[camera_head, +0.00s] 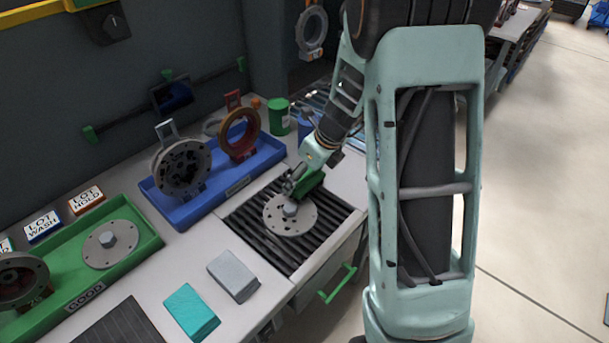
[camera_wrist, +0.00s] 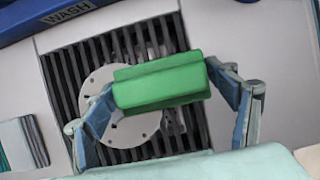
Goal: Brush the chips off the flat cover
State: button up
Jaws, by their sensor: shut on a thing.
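The flat cover (camera_head: 279,222), a round grey disc with a hub in its middle, lies on the black slatted grate (camera_head: 250,235) in the head view. It also shows in the wrist view (camera_wrist: 142,133), partly hidden behind the green brush. Small dark spots on the disc may be holes or chips; I cannot tell which. My gripper (camera_head: 302,182) is shut on the green brush (camera_wrist: 160,86), one finger at each end of its block. In the head view the brush (camera_head: 311,184) is above the cover's far edge; I cannot tell if it touches. Its bristles are not visible.
A blue tray (camera_head: 213,206) holds two upright ring parts behind the grate. A green tray marked GOOD (camera_head: 72,290) holds another flat disc at left. A grey block (camera_head: 233,275) and a teal block (camera_head: 191,311) lie in front. A green can (camera_head: 279,117) stands at the back.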

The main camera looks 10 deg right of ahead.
jog(key=shift+f, duration=0.35)
dwell(0.7)
jog(key=shift+s+d+r+b, duration=0.1)
jog(key=shift+s+d+b, duration=0.25)
jog(key=shift+s+d, duration=0.4)
jog(key=shift+s+d+b, duration=0.2)
jog(key=shift+s+d, duration=0.1)
jog(key=shift+s, duration=0.2)
jog(key=shift+s+d+b, duration=0.15)
jog(key=shift+s+d, duration=0.1)
jog(key=shift+s, duration=0.25)
jog(key=shift+w+a+f+p, duration=0.1)
jog(key=shift+w+a+p, duration=0.5)
jog(key=shift+w, duration=0.25)
jog(key=shift+w+a+f+p, duration=0.1)
jog(key=shift+w+a+p, duration=0.4)
jog(key=shift+w+a, duration=0.3)
jog(key=shift+s+d+r, duration=0.15)
jog(key=shift+s+d, duration=0.6)
jog(key=shift+s+d+b, duration=0.55)
jog(key=shift+s+d, duration=0.1)
jog(key=shift+s, duration=0.3)
